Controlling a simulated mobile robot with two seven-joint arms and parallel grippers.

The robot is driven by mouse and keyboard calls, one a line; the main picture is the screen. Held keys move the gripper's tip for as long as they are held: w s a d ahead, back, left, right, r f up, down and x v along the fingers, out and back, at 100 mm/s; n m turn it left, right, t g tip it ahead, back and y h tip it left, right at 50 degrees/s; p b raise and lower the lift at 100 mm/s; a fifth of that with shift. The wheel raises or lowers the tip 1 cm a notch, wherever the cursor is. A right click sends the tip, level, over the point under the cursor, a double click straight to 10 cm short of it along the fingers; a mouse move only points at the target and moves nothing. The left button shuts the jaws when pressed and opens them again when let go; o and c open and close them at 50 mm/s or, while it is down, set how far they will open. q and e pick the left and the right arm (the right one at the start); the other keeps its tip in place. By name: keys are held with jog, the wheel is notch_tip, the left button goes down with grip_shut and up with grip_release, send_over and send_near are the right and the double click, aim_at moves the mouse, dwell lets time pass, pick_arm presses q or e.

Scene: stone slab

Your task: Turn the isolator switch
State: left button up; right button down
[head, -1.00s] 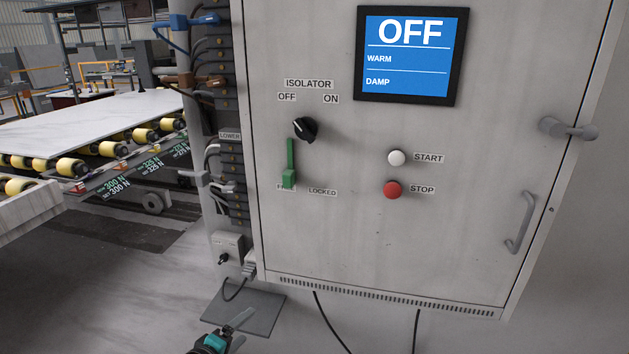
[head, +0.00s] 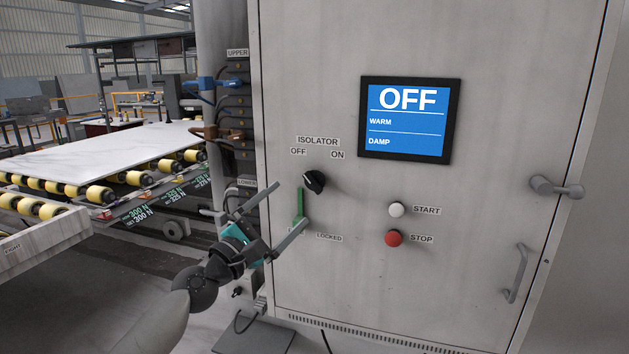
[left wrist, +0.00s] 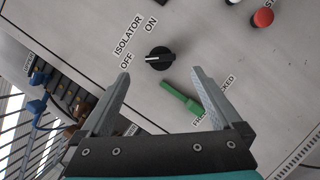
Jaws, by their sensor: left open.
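The isolator switch (head: 314,182) is a black rotary knob on the grey cabinet door, below the ISOLATOR, OFF and ON labels. Its pointer mark is turned toward OFF. It also shows in the left wrist view (left wrist: 160,58), beyond and between the fingertips. A green lever (head: 299,204) hangs below the knob, its lower end at a label beside LOCKED; it shows in the left wrist view (left wrist: 182,99) near the right-hand finger. My left gripper (head: 290,205) is open and empty, below and left of the knob, apart from it. My right gripper is not in view.
The cabinet screen (head: 408,118) reads OFF, WARM, DAMP. A white START button (head: 397,209) and a red STOP button (head: 394,238) sit right of the knob. A door handle (head: 518,273) stands out at the right. A roller conveyor (head: 100,195) with a slab is at the left.

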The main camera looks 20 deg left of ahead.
aim_at(312, 184)
pick_arm(q)
jog(key=b+x, duration=0.1)
jog(key=x, duration=0.9)
jog(key=shift+w+d+b, duration=0.1)
jog(key=shift+w+b, duration=0.25)
jog(key=c, duration=1.4)
